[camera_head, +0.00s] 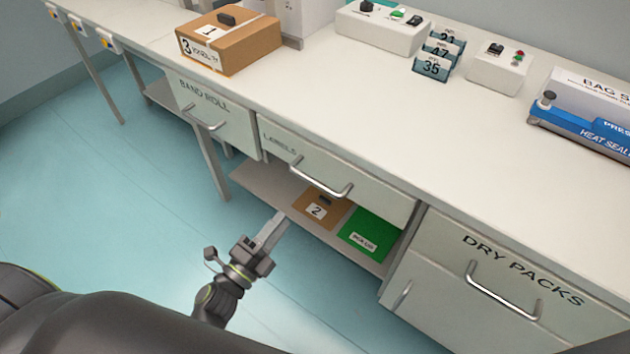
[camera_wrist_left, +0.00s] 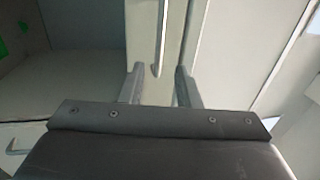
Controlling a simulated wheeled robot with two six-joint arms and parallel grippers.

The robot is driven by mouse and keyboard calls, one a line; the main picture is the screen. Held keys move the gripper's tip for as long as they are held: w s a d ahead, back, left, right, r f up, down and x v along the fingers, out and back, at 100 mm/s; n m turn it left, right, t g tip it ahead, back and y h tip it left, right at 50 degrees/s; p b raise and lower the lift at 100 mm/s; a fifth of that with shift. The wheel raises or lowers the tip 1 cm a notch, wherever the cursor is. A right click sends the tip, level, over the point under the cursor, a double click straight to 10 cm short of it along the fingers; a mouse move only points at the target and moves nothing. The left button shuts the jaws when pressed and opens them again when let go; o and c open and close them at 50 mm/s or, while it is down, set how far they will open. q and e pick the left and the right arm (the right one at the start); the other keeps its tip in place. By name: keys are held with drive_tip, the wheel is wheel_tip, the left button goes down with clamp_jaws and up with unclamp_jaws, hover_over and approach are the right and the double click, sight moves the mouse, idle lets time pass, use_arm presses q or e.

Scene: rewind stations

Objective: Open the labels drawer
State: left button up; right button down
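The labels drawer (camera_head: 375,197) is under the worktop in the middle of the head view. It is closed, with a pale front marked LABELS and a metal bar handle (camera_head: 322,180). My left gripper (camera_head: 281,219) is in front of and below that handle, apart from it. In the left wrist view the two fingers of my left gripper (camera_wrist_left: 160,88) stand apart with nothing held between them. A bar handle (camera_wrist_left: 161,40) on a pale front shows ahead, above the gap; no label is readable there. My right gripper is not in view.
The band roll drawer (camera_head: 220,122) is to the left and the dry packs drawer (camera_head: 500,275) to the right. A lower shelf (camera_head: 262,187) holds a brown box (camera_head: 322,207) and a green box (camera_head: 368,235). The worktop (camera_head: 340,95) carries several items. The blue floor in front is clear.

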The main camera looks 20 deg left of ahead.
sight(313, 181)
use_arm(q)
drive_tip(key=p+x, duration=0.1)
drive_tip(key=x, duration=1.2)
drive_tip(key=shift+s, duration=0.1)
drive_tip(key=shift+c, duration=0.3)
clamp_jaws()
